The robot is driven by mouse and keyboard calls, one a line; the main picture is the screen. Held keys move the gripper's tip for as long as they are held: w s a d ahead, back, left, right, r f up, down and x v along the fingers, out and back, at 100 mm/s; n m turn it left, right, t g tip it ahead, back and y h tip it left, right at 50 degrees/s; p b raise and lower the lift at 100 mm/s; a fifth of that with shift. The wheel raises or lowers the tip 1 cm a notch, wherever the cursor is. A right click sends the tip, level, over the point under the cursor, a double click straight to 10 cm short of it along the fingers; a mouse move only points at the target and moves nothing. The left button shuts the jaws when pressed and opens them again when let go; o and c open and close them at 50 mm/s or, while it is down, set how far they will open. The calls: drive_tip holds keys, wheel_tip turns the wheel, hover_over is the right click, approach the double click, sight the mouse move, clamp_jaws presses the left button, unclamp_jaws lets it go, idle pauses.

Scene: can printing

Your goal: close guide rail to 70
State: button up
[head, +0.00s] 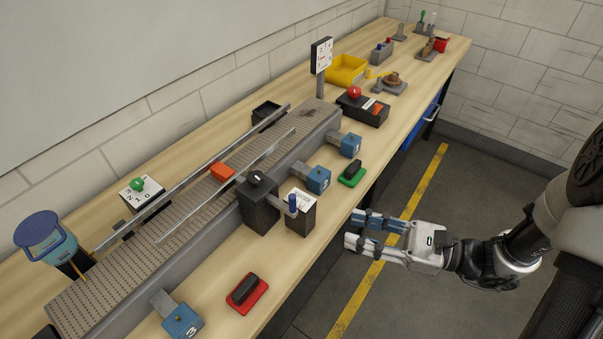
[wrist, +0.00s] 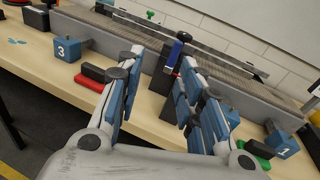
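Two parallel metal guide rails (head: 195,178) run along the perforated conveyor (head: 90,296), with an orange block (head: 222,172) between them. On the conveyor's near side stand a black box with a round knob (head: 256,178) and a shorter dark box (head: 300,222) with a white scale card and a blue lever (head: 293,203). The scale figures are too small to read. My gripper (head: 355,229) is open and empty, to the right of the shorter box and apart from it. In the wrist view, the blue lever (wrist: 183,37) shows between my spread fingers (wrist: 160,65).
Blue numbered blocks (head: 183,320) line the conveyor's near side. A red pad with a black handle (head: 247,292) and a green one (head: 351,174) lie at the table's near edge. A black box with a red button (head: 362,107) stands beyond. The floor beside the table is clear.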

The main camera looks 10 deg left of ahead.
drive_tip(key=w+f+m+t, duration=0.1)
drive_tip(key=m+t, duration=0.1)
drive_tip(key=b, duration=0.3)
approach(292, 196)
drive_tip(key=shift+y, duration=0.3)
drive_tip(key=x, duration=0.3)
drive_tip(key=f+x, duration=0.1)
drive_tip(key=x, duration=0.6)
drive_tip(key=shift+f, duration=0.2)
drive_tip(key=shift+c, duration=0.3)
clamp_jaws()
drive_tip(key=shift+w, duration=0.1)
